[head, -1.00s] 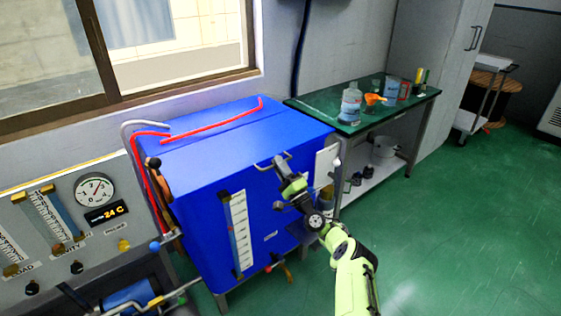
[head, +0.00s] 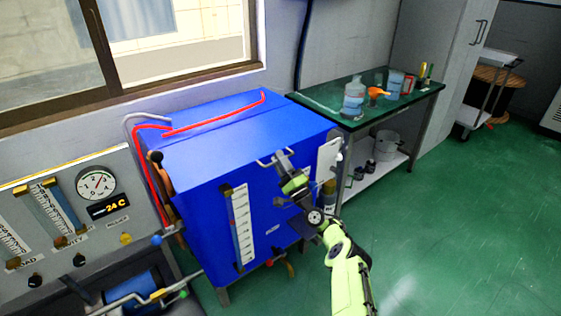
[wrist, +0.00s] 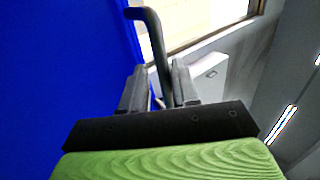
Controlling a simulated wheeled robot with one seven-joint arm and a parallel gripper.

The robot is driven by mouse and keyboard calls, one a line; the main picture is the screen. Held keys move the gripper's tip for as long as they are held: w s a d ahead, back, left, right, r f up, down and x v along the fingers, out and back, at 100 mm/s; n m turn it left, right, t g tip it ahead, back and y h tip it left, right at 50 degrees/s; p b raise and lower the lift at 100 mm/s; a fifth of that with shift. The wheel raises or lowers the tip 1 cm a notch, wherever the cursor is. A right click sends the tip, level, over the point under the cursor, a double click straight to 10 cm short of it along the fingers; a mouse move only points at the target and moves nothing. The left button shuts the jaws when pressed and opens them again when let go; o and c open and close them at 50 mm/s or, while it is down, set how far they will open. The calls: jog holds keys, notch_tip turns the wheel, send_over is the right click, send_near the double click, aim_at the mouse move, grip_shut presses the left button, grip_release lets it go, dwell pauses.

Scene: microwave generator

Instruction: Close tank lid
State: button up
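The blue tank (head: 215,220) stands under the window. Its blue lid (head: 240,139) lies flat across the top, with no visible gap at the front edge. A bent metal handle (head: 266,161) sticks out at the lid's front right; it also shows in the wrist view (wrist: 153,35) as a dark bar. My gripper (head: 281,157) is at the handle, in front of the tank. In the wrist view, its two fingers (wrist: 160,88) stand apart with the handle bar between them. A gap shows beside the bar, and I see no firm grip.
A red hose (head: 215,119) runs over the tank's top back. A green-topped table (head: 325,97) with bottles and cups stands at the right. A gauge panel (head: 62,222) and pipes stand at the left.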

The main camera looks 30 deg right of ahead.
jog(key=p+v, duration=0.2)
jog(key=v, duration=1.3)
jog(key=shift+s+f+p, duration=0.2)
jog(key=shift+s+p, duration=0.15)
jog(key=shift+d, duration=0.1)
